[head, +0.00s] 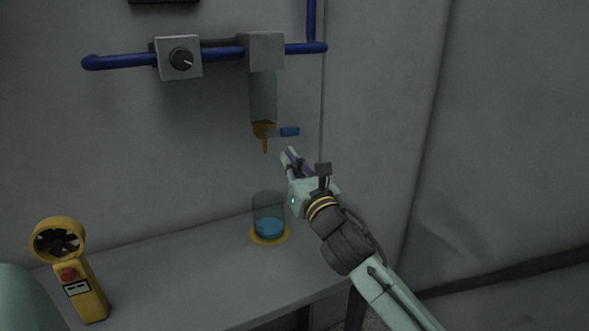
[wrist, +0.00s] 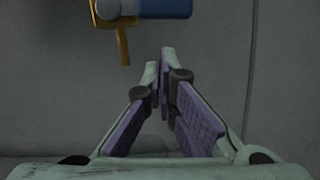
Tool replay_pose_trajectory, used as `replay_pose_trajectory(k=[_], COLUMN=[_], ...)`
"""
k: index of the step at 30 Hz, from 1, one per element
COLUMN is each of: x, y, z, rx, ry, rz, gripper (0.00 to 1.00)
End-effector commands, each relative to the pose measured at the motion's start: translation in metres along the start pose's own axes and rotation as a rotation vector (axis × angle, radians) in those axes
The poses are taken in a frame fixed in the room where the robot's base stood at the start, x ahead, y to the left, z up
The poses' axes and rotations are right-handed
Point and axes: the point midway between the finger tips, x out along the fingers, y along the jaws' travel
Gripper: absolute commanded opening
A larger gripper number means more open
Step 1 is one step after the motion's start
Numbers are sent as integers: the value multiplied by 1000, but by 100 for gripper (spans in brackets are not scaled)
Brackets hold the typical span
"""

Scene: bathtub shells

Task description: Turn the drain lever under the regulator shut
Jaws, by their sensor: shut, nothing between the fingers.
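The regulator (head: 263,50) is a grey block on a blue pipe, with a grey cylindrical bowl (head: 263,95) hanging below it. An amber drain fitting (head: 264,131) with a thin spout sits at the bowl's bottom. The blue drain lever (head: 289,132) sticks out sideways to the right of the fitting. In the wrist view the lever (wrist: 165,8) is at the top edge, partly cut off, with the amber spout (wrist: 123,46) to its left. My gripper (head: 288,152) is shut and empty, just below the lever and apart from it. Its fingertips (wrist: 159,58) point toward the wall.
A clear beaker of blue liquid (head: 269,228) stands on a yellow ring (head: 285,238) on the grey shelf (head: 200,272), below the spout. A yellow fan meter (head: 84,290) is at left. A dial box (head: 180,58) sits on the pipe. Air around the lever is clear.

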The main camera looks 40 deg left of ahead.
Motion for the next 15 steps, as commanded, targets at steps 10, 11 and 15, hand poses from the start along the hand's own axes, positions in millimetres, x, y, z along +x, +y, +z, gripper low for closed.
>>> replay_pose_trajectory(k=[10,11,15], x=[4,4,4], y=[0,0,0], z=[18,17,17], rx=[1,1,1], ry=[2,2,2], rz=[0,0,0], gripper=[0,0,0])
